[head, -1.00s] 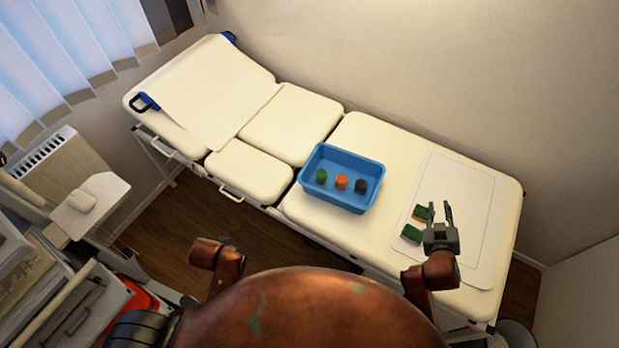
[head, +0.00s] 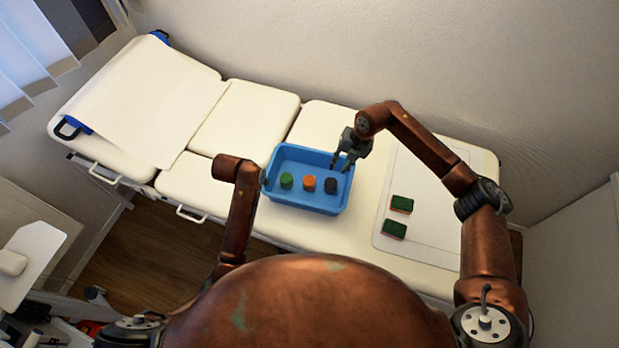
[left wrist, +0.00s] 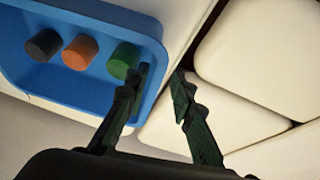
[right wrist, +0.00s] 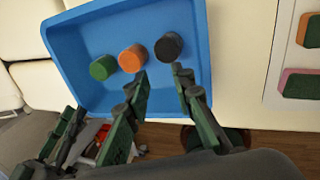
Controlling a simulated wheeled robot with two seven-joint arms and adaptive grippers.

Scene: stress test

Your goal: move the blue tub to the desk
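The blue tub (head: 318,203) stands on the white treatment couch, holding a green (head: 286,181), an orange (head: 309,183) and a dark grey cylinder (head: 331,186). My right gripper (head: 342,161) is open above the tub's right end; in the right wrist view its spread fingertips (right wrist: 159,74) overlap the tub, contact unclear. My left gripper is mostly hidden behind its arm at the tub's left end in the head view. In the left wrist view it is open (left wrist: 160,78), one finger over the tub's inside and one outside, the rim between them. I cannot identify the desk.
Two green-topped blocks (head: 401,204) (head: 393,229) lie on a white sheet (head: 435,235) on the couch's right. The wall runs close behind the couch (head: 255,112). A white surface (head: 38,250) with a rounded object stands at the lower left.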

